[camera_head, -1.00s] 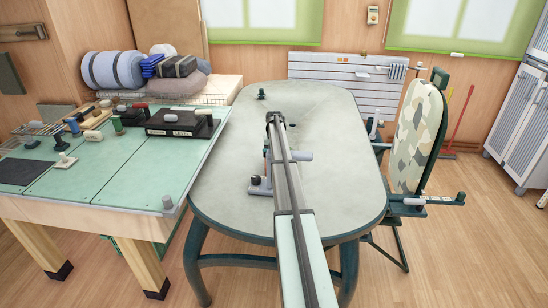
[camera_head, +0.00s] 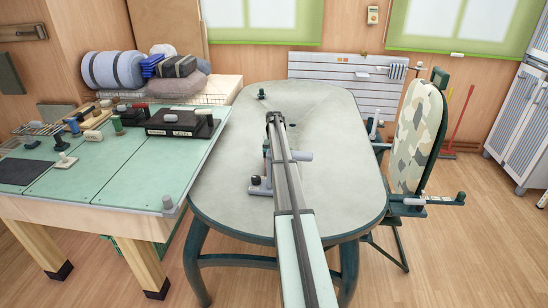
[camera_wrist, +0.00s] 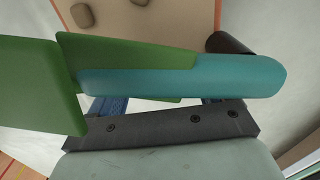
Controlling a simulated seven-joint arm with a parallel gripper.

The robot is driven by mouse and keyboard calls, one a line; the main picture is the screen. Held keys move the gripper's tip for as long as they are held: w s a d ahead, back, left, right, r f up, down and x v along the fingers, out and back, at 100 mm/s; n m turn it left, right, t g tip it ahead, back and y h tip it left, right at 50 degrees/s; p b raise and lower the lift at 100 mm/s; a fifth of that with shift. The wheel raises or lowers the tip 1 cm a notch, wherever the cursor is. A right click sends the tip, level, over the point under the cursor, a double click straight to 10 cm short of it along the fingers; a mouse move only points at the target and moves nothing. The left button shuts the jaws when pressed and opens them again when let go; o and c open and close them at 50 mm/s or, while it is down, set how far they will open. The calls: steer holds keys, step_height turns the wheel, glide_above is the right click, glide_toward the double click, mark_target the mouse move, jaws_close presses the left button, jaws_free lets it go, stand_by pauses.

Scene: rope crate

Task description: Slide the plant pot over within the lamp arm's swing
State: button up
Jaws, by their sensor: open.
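I cannot pick out a plant pot or a lamp arm for certain in either view. A small dark green object (camera_head: 262,94) stands at the far left of the round-cornered table (camera_head: 340,195); it is too small to name. My arm reaches over the table and hides its middle. In the wrist view, my gripper (camera_wrist: 160,105) shows as blue finger parts beyond a dark bar, set apart and open. A teal rounded cylinder (camera_wrist: 190,78) and green panels (camera_wrist: 30,85) cover much of that view and hide the fingertips. I see nothing held.
A grey stand (camera_head: 262,185) is on the table beside my arm. A green-topped workbench (camera_head: 110,180) with several tools and a black box (camera_head: 180,123) adjoins at left. A camouflage-patterned board (camera_head: 418,135) stands at right. The table's right and far parts look clear.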

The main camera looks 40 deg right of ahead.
step_height(320, 180, up, 14)
stand_by(0.6)
steer(key=shift+f, duration=0.1)
steer(key=shift+c, duration=0.4)
steer(key=shift+w+d+r, duration=0.1)
steer(key=shift+w+r, duration=0.05)
steer(key=shift+r, duration=0.1)
steer(key=shift+f, duration=0.1)
step_height(320, 180, down, 14)
steer(key=shift+r, duration=0.2)
stand_by(0.5)
